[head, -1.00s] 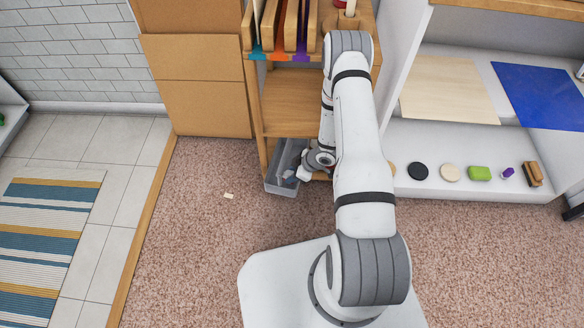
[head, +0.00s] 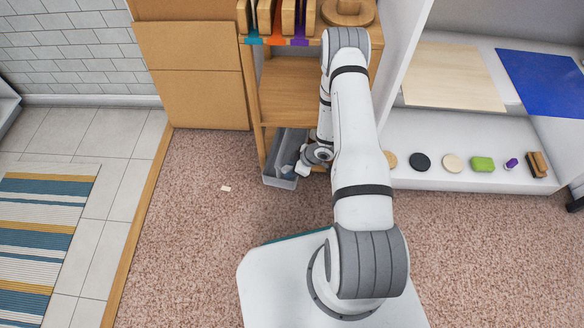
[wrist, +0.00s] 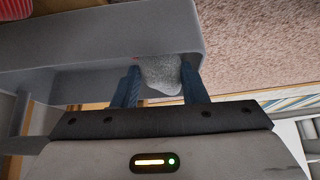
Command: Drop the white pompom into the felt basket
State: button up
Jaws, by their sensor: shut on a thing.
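My gripper (wrist: 160,85) has blue fingers, shut on a pale grey-white fuzzy lump, the white pompom (wrist: 160,72), in the wrist view. The pompom shows between the fingers, near the side wall of a grey bin (wrist: 100,60). In the head view my gripper (head: 295,170) is low at the grey bin (head: 281,182), at the foot of the wooden shelf unit; the pompom cannot be made out there. I cannot make out a thing that is clearly a felt basket; the grey bin looks smooth.
The wooden shelf unit (head: 290,100) stands behind the bin, with cardboard boxes (head: 195,75) to its left. A white shelf (head: 480,140) at right holds several small items. A small pale scrap (head: 225,189) lies on the otherwise clear carpet left of the bin.

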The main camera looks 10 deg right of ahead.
jog(key=o, duration=0.7)
jog(key=shift+f, duration=0.1)
jog(key=shift+c, duration=0.2)
jog(key=shift+r, duration=0.3)
jog(key=p+v, duration=0.6)
jog(key=v, duration=0.6)
jog(key=shift+r, duration=0.1)
